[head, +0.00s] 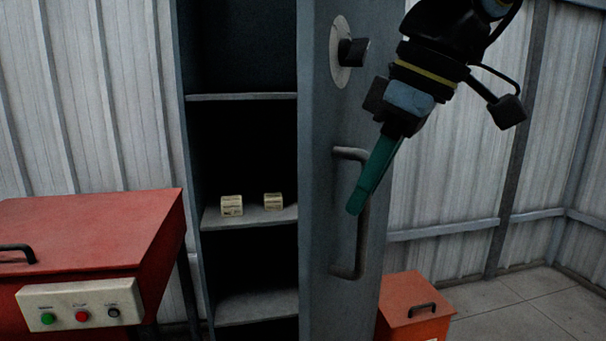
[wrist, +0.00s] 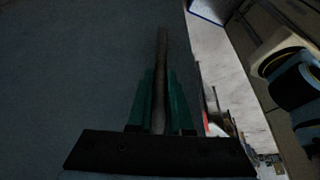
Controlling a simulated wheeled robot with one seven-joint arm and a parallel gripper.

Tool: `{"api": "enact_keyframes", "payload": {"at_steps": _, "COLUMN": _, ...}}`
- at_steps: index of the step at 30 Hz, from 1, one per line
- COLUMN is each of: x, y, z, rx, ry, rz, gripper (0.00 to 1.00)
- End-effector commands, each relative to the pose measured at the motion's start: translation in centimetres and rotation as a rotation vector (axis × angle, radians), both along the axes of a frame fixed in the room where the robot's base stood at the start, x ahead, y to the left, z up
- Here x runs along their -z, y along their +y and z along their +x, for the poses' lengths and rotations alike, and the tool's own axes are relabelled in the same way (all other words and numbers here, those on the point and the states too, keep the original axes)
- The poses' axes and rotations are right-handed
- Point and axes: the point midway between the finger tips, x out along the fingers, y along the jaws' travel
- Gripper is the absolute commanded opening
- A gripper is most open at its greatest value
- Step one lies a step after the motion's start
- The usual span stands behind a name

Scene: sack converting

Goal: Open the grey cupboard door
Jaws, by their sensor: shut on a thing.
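The grey cupboard stands in the middle of the head view, its door (head: 340,120) swung well out from the frame, so the shelves show. The door carries a vertical bar handle (head: 361,240) and, above it, a dark knob on a round plate (head: 344,52). My gripper (head: 356,205) has green fingers and comes down from the upper right onto the handle. In the wrist view the handle bar (wrist: 162,60) runs between the two green fingers (wrist: 160,95), which are shut on it. The door's grey face (wrist: 70,80) fills the left of that view.
Two small cartons, a left one (head: 231,205) and a right one (head: 273,201), sit on a cupboard shelf (head: 250,217). A red cabinet with a button panel (head: 82,306) stands at the left. An orange bin (head: 412,305) stands low, right of the door. Floor (head: 510,305) is clear at the right.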

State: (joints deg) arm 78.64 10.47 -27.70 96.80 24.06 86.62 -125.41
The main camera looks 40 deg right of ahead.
Motion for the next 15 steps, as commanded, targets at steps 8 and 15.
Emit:
{"api": "enact_keyframes", "payload": {"at_steps": 8, "x": 0.0, "y": -1.4, "z": -3.1, "rx": 0.005, "ry": 0.002, "rz": 0.003, "gripper": 0.0}}
{"api": "enact_keyframes", "payload": {"at_steps": 15, "x": 0.1, "y": -1.5, "z": -3.4, "rx": 0.004, "ry": 0.002, "rz": 0.003, "gripper": 0.0}}
